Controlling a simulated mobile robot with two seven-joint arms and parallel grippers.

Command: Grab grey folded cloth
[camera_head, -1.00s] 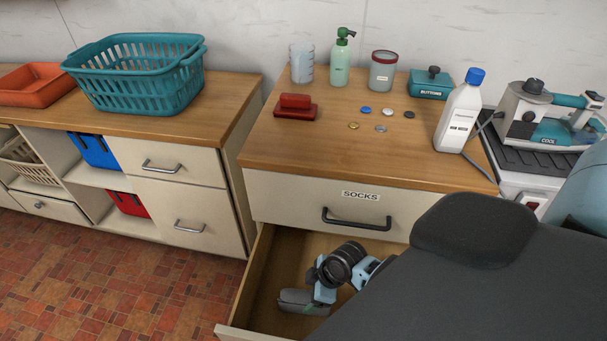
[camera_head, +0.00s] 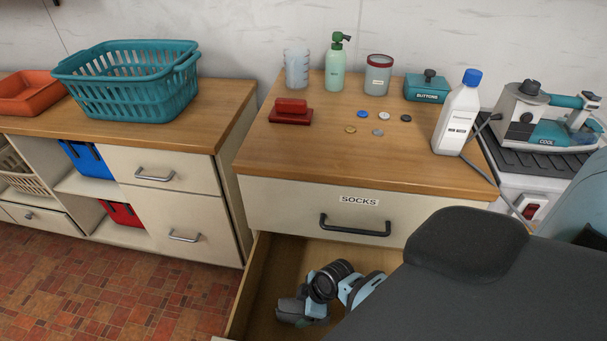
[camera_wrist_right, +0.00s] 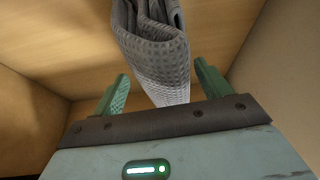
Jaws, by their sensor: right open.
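The grey folded cloth (camera_wrist_right: 158,50) shows in the right wrist view, with a waffle texture, inside a wooden drawer. My right gripper (camera_wrist_right: 160,85) is open, with a green finger on each side of the cloth's near end. I cannot tell whether the fingers touch it. In the head view the right gripper (camera_head: 303,308) is low in the open drawer (camera_head: 258,290) below the one labelled SOCKS. A grey patch shows beside it there, and I cannot tell cloth from gripper. My left gripper is not in view.
The drawer's walls stand close around the right gripper. The shut SOCKS drawer (camera_head: 290,207) and its dark handle (camera_head: 355,228) are above it. On the counter (camera_head: 300,160) are a white bottle (camera_head: 457,118), a red block (camera_head: 291,111) and several buttons. A teal basket (camera_head: 130,85) stands left.

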